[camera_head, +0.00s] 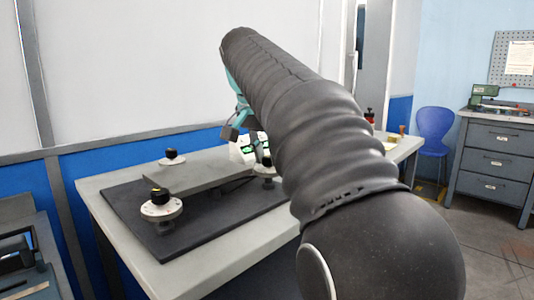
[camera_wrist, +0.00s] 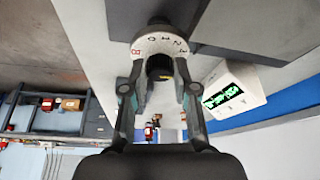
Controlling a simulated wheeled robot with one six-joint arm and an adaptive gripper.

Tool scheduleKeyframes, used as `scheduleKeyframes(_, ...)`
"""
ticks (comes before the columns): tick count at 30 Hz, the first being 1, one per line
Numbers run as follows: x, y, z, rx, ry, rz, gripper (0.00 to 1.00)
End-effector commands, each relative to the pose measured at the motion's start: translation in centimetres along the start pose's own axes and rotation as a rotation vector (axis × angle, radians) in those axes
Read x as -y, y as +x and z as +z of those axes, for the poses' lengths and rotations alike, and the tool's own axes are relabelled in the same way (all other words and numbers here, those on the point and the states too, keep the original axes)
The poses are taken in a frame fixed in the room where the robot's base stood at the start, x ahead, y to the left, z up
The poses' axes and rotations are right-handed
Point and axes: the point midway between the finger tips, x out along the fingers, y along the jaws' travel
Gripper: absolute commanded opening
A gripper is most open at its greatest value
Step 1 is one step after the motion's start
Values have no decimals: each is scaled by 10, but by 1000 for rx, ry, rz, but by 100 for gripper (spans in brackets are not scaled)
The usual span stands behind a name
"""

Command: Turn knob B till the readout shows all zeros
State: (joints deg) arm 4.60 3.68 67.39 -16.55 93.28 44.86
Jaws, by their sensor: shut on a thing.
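In the wrist view, my gripper (camera_wrist: 160,66) is shut on a black knob (camera_wrist: 159,72), one finger on each side. Behind the knob is a white dial (camera_wrist: 162,43) with dark digits and a red mark that looks like B. The white readout box (camera_wrist: 235,88) stands to the right, with green digits too small and tilted to read surely. In the head view, the dial of the gripped knob (camera_head: 265,169) shows at the back right of the dark board, partly hidden by my arm. The readout box (camera_head: 243,148) is behind it, also partly covered.
Two other knobs with white dials stand on the dark board (camera_head: 130,205): one at the front (camera_head: 160,207), one at the back left (camera_head: 172,158). A raised grey plate (camera_head: 190,177) lies between them. A blue chair (camera_head: 435,125) and drawer cabinet (camera_head: 495,160) are far right.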

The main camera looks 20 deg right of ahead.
Motion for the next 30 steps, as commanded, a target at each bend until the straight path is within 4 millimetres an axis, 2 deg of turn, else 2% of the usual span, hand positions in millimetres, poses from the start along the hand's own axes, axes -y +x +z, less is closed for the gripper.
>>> scheduleKeyframes(8, -1, -1, 0, 0, -70, -30, 0)
scheduleKeyframes(21, -3, -1, -1, 1, -339, -139, 0)
scheduleKeyframes(30, -3, 0, -1, 0, -457, -189, 0)
